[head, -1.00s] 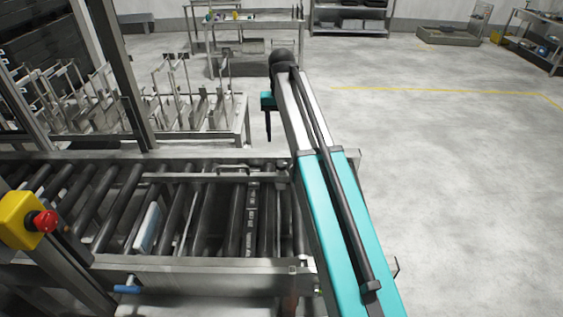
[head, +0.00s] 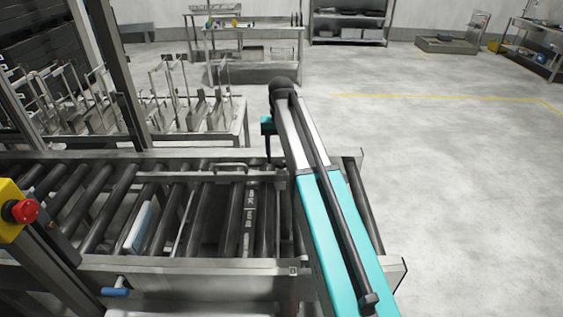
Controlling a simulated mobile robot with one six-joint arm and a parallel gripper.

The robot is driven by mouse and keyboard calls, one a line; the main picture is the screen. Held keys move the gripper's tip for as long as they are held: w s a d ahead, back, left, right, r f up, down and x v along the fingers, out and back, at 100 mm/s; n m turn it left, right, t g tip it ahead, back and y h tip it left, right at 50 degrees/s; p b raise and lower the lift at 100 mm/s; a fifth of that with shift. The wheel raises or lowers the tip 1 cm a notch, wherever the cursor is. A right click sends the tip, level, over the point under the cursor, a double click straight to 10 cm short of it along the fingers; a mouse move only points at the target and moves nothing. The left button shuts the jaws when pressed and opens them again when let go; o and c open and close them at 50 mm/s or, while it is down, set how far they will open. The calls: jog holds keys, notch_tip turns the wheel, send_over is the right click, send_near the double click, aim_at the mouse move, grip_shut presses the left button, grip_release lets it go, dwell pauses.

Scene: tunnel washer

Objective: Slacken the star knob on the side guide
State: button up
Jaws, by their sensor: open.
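A long metal rail (head: 190,177), which looks like the side guide, runs along the far side of the roller conveyor (head: 180,264). Near its right end is a small dark piece (head: 281,180); I cannot tell whether it is the star knob. My gripper (head: 268,150) shows as a teal block with a dark finger pointing down, just left of the arm's far end. It is open and looks empty. It appears above the conveyor's far edge, but its height is unclear. My arm hides part of the gripper and the rail's right end.
A yellow box with a red emergency button (head: 25,211) is at the left, by a metal post. A blue handle (head: 117,291) sticks out below the conveyor's front edge. A pale blue-white block (head: 139,226) lies among the rollers. A rack (head: 150,120) stands behind. The floor at right is clear.

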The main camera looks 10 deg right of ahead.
jog(key=shift+f, duration=0.5)
jog(key=c, duration=1)
jog(key=shift+d, duration=0.15)
jog(key=shift+c, duration=0.2)
